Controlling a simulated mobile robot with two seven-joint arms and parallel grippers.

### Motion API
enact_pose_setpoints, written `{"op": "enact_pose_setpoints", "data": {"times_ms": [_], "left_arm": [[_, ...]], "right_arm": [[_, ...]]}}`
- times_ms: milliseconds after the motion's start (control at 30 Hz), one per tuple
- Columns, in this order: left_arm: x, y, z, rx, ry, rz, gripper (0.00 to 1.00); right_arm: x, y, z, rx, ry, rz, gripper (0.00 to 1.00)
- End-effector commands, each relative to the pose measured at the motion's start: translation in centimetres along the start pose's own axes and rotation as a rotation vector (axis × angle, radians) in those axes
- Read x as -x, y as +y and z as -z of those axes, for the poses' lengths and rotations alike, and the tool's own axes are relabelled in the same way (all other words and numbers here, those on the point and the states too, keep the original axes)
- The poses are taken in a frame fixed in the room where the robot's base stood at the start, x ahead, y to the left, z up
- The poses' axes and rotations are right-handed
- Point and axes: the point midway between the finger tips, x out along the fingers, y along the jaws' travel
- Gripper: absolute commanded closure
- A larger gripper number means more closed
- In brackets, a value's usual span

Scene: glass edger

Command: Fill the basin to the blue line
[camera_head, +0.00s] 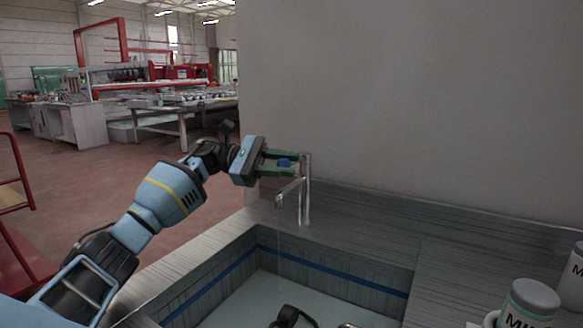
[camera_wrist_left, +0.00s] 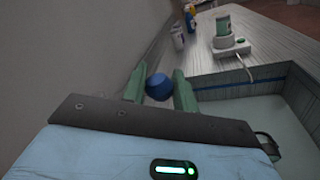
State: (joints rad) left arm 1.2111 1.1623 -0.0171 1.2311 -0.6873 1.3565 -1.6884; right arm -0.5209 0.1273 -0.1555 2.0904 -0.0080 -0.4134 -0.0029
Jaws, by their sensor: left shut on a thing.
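The basin (camera_head: 335,269) is sunk in the grey counter, with a blue line (camera_head: 330,274) around its inner walls. Pale water (camera_head: 255,300) covers its floor, its surface below the blue line. The tap (camera_head: 305,190) stands at the basin's back edge, and a faint thin stream seems to fall from its spout. My left gripper (camera_head: 280,163) is shut on the tap's blue knob (camera_head: 284,162). In the left wrist view the blue knob (camera_wrist_left: 159,87) sits between the green fingers of the left gripper (camera_wrist_left: 160,88). My right gripper is not in view.
A dark handled object (camera_head: 290,316) is in the basin, partly cut off. Labelled jars (camera_head: 530,303) stand on the counter at right. A green jar on a white base (camera_wrist_left: 231,46) with a cable and some bottles (camera_wrist_left: 178,38) stand beyond the tap. A wall rises behind the counter.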

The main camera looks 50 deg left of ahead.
Motion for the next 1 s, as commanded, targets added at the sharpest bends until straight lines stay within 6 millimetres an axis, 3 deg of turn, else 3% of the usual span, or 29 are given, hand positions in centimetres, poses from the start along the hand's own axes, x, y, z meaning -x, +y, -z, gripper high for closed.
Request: {"op": "enact_pose_setpoints", "data": {"times_ms": [300, 333, 500, 800, 1000], "left_arm": [[0.0, -0.2, 0.5, 0.009, 0.009, 0.003, 1.00], [0.0, -0.2, 0.5, 0.009, 0.009, 0.003, 0.70], [0.0, -0.1, 0.4, 0.007, 0.007, 0.002, 0.50], [0.2, -0.1, 0.2, 0.003, 0.004, 0.001, 0.50], [2.4, 0.0, 0.3, 0.004, 0.004, -0.001, 0.50]], "right_arm": [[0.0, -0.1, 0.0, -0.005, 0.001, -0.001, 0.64], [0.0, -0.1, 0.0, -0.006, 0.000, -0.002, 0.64], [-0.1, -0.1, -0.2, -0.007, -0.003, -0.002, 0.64], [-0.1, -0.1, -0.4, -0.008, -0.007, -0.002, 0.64], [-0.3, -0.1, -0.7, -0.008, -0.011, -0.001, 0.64]]}}
